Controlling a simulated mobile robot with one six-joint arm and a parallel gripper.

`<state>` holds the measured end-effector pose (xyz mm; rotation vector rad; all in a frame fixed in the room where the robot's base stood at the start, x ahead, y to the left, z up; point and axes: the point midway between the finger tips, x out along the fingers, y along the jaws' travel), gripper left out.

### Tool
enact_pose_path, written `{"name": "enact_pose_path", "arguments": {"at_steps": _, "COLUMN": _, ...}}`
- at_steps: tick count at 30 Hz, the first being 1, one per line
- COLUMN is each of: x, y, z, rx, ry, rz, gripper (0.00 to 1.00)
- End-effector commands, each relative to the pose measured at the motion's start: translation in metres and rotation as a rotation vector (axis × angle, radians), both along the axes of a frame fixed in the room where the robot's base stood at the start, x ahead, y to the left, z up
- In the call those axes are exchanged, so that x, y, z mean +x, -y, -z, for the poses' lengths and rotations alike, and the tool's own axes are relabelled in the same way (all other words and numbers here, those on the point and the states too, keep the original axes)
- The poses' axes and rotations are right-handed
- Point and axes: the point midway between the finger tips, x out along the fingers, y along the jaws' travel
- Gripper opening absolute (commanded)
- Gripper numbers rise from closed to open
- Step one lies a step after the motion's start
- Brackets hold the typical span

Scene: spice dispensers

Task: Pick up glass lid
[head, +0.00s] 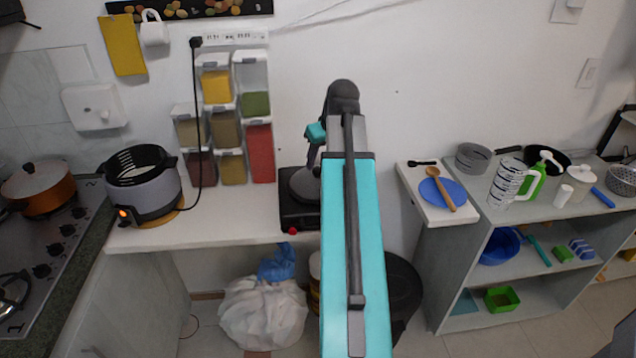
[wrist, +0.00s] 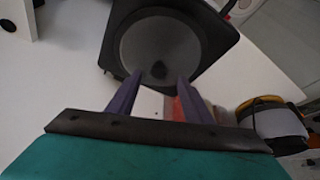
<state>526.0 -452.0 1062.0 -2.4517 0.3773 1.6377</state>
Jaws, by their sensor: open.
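In the head view the disc (head: 305,184) is partly covered by my arm. My gripper (wrist: 160,75) is open, its two purple fingers reaching over the disc's near edge, with the dark spot between the tips. Contact cannot be told. In the head view my gripper (head: 313,158) is small and partly hidden above the hot plate.
Spice dispensers (head: 228,133) stand against the wall left of the hot plate. A grey cooker (head: 148,190) is farther left; its cord runs up to the outlet. A lidded orange pot (head: 45,192) sits on the stove.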

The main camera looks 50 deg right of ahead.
Motion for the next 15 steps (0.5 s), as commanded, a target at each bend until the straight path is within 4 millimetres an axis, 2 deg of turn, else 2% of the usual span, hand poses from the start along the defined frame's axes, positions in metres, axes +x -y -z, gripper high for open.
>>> {"name": "enact_pose_path", "arguments": {"at_steps": 15, "x": 0.014, "y": 0.007, "z": 0.033, "rx": 0.001, "ry": -0.002, "rz": 0.001, "gripper": 0.46}}
